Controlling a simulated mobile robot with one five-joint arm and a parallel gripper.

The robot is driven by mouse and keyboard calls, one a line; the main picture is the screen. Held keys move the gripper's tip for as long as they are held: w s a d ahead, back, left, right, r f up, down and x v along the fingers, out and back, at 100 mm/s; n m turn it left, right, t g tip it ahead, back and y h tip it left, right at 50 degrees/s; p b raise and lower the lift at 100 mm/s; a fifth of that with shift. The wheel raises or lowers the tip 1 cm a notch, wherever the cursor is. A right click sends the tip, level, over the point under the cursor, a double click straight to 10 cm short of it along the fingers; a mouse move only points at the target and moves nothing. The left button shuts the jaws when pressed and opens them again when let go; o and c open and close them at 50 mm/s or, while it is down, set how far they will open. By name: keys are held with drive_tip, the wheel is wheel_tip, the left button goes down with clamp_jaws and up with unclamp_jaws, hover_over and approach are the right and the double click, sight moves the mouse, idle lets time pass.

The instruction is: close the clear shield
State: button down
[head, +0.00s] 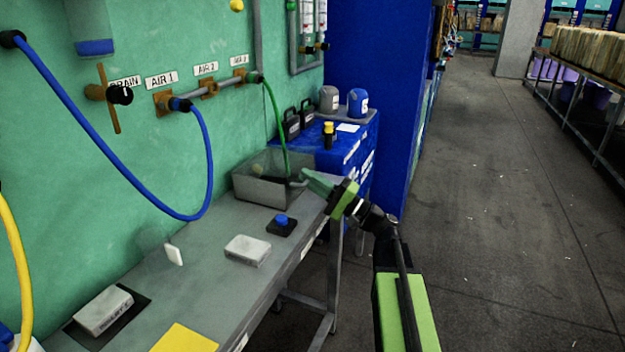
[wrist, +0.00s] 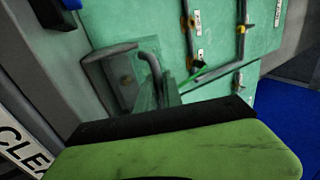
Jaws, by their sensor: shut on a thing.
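A grey tray-like box (head: 262,190) with see-through upper walls stands at the far end of the workbench. These see-through walls (head: 268,165) look like the clear shield; its exact edges and how far it stands open are hard to tell. My gripper (head: 306,180) reaches in from the right at the box's right side, with its fingers shut at a grey bent bar, which looks like the shield's handle. In the wrist view the bent handle (wrist: 150,58) stands up by the fingers, beside the grey-framed box (wrist: 112,72). My gripper's green body hides the lower part of that view.
The grey workbench (head: 205,265) carries a blue button on a black base (head: 281,224), a pale block (head: 248,250) and a second block (head: 103,311). A blue cabinet (head: 345,155) with bottles stands behind. Blue hose (head: 110,165) hangs at the wall. Floor on the right is clear.

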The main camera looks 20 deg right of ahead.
idle(0.4)
drive_tip(key=c, duration=1.8)
unclamp_jaws()
drive_tip(key=shift+o, duration=0.2)
drive_tip(key=b+v, duration=0.7)
drive_tip(key=v, duration=1)
drive_tip(key=shift+s+d+f, duration=0.15)
drive_tip(key=shift+s+d, duration=0.05)
drive_tip(key=shift+c, duration=0.2)
